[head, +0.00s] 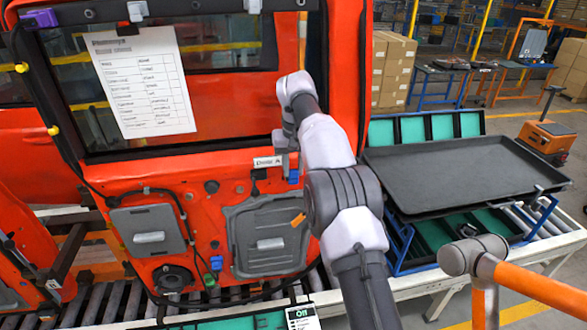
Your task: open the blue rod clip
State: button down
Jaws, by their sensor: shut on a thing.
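The blue rod clip (293,177) is a small blue piece on the orange door's inner face, just right of the white "Door A" label. My gripper (289,165) reaches down to it from above and is shut on it. The jaws and my forearm hide part of the clip, so I cannot tell whether it is open. The orange door (150,181) stands upright in front of me.
Grey panels (268,243) and a blue connector (216,263) are on the lower door. A printed sheet (140,85) hangs on the window. A black tray (455,175) stands right of the door. Boxes (392,70) are behind.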

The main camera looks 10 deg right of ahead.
dwell(0.3)
jog(key=c, duration=1.1)
grip_release()
